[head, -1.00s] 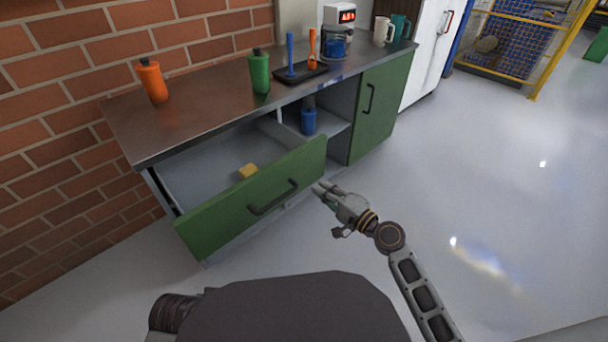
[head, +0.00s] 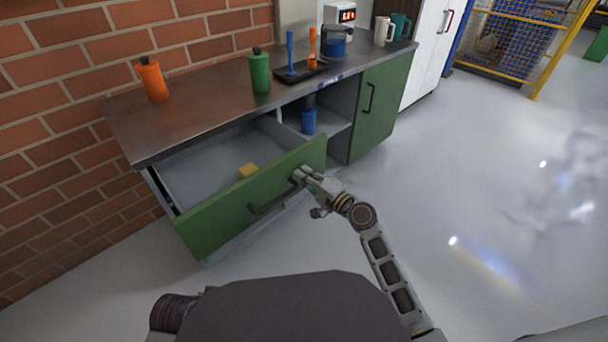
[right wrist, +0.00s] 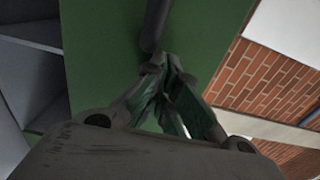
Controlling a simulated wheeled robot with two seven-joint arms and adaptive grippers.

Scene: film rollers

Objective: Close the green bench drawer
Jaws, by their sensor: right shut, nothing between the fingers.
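The green bench drawer (head: 225,215) stands pulled out from the bench, with a yellow block (head: 248,170) inside. Its dark bar handle (head: 273,198) is on the front panel. My right gripper (head: 299,174) is shut and empty, at the right end of the handle, close to the drawer front. In the right wrist view the fingertips (right wrist: 165,68) are together just by the dark handle (right wrist: 154,25), in front of the green panel (right wrist: 105,60). I cannot tell whether they touch it. My left gripper is not in view.
An open shelf with a blue bottle (head: 309,120) and a shut green door (head: 375,115) are to the right. The floor at right is clear.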

